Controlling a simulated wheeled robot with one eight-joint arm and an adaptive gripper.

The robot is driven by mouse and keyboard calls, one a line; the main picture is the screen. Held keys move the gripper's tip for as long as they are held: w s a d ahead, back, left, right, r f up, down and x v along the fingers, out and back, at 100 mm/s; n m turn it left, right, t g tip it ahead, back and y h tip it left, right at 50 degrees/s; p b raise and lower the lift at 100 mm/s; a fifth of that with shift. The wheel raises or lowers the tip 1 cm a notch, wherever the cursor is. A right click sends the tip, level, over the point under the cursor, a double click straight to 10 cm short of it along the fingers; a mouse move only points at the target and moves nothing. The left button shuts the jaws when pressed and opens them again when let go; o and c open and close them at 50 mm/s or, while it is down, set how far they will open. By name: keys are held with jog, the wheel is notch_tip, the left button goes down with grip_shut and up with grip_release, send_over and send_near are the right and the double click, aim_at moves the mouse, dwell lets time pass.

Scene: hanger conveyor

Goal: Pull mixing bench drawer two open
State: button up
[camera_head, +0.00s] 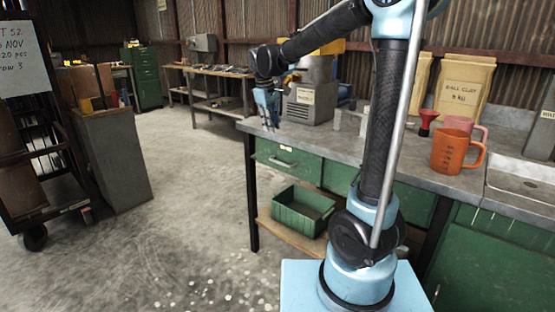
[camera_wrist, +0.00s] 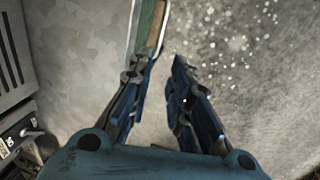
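The mixing bench (camera_head: 345,146) has a grey top and green drawer fronts. The leftmost drawer (camera_head: 306,166) is shut, with a pale bar handle (camera_head: 282,162). A second green front (camera_head: 338,177) lies to its right, partly hidden by my arm. I cannot read which drawer is number two. My gripper (camera_head: 268,124) hangs fingers down near the bench top's left end, above and left of the handle. In the wrist view my gripper (camera_wrist: 163,65) has its fingers apart with nothing held; a green and brown edge strip (camera_wrist: 150,28) shows just beyond the left finger.
A grey vented machine (camera_head: 306,103) stands on the bench behind my gripper. An orange jug (camera_head: 458,153) and a red funnel (camera_head: 427,121) stand farther right. A green bin (camera_head: 303,210) sits on the low shelf. The floor (camera_head: 195,185) left of the bench is clear.

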aim_at(277, 162)
jog(key=f, duration=0.5)
jog(key=w+d+f, duration=0.1)
jog(key=f, duration=0.4)
jog(key=w+d+f, duration=0.1)
jog(key=f, duration=0.4)
jog(key=shift+w+f, duration=0.2)
jog(key=shift+f, duration=0.05)
jog(key=shift+c, duration=0.3)
grip_shut()
jog(key=shift+d, duration=0.2)
jog(key=shift+s+a, duration=0.1)
jog(key=shift+a, duration=0.05)
